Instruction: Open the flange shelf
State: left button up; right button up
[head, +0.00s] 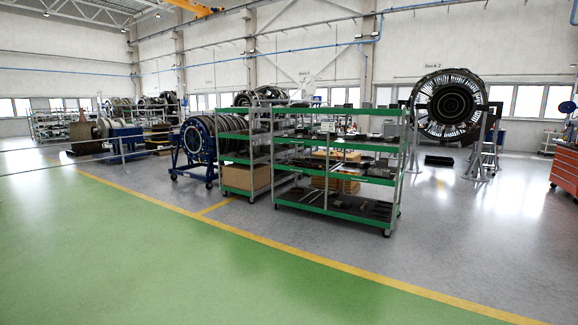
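A wheeled rack with green-edged shelves (330,213) stands in the middle of the head view, several levels high, with dark flat parts on its shelves. A second green-edged rack (238,190) stands just left of it and holds a brown box (246,177) low down. I cannot tell which of these is the flange shelf; no label is readable on them. No door or pulled-out shelf can be made out. Neither of my grippers is in view.
Open green floor (150,250) lies in front, bordered by a yellow line (290,256). An engine section on a blue stand (207,150) is left of the racks. A large turbofan (449,105) stands at the right, near a red tool cabinet (565,168).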

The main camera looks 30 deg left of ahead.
aim_at(308, 161)
jog(key=i+j+u, duration=0.3)
jog(key=i, duration=0.4)
jog(key=i+j+u, duration=0.25)
jog(key=i, duration=0.5)
jog(key=i+u, duration=0.3)
jog(key=i, duration=4.1)
jog(key=i+u, duration=0.15)
jog(key=i, duration=0.35)
jog(key=i+l+u, duration=0.2)
jog(key=i, duration=0.25)
jog(key=i+l+u, duration=0.15)
jog(key=i, duration=0.35)
jog(key=i+l+u, duration=0.2)
jog(key=i, duration=0.25)
jog(key=i+l+u, duration=0.15)
jog(key=i+l, duration=0.15)
jog(key=i, duration=0.15)
